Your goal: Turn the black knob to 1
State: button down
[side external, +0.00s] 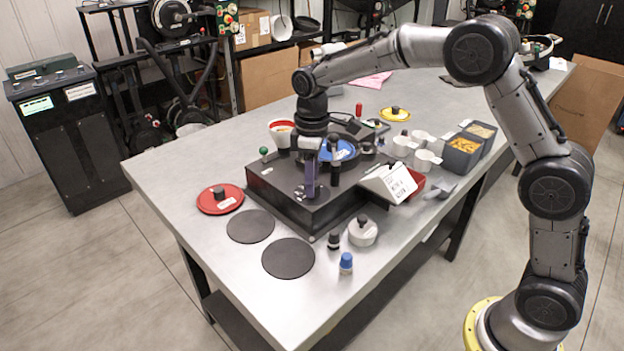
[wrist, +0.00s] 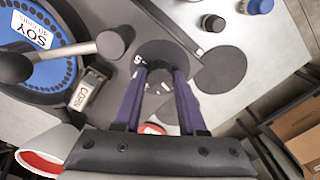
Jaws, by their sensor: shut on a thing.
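The black knob (wrist: 158,80) sits on a round dark dial (wrist: 170,52) with small white marks, on top of the black meter box (side external: 270,187). My gripper (wrist: 159,74) points down with its two purple fingers on either side of the knob, shut on it. In the side view my gripper (side external: 310,193) stands over the dial near the box's front edge, and its fingers hide the knob. The marks are too small and partly covered, so I cannot tell which number the knob points to.
A blue seed plate (side external: 340,149) labelled SOY and a black-handled lever (side external: 335,165) stand close behind my gripper.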

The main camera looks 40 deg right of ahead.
jog(key=shift+r, duration=0.1)
dwell(0.3)
jog(key=shift+c, duration=2.4)
grip_release()
notch_tip(320, 180, up, 14)
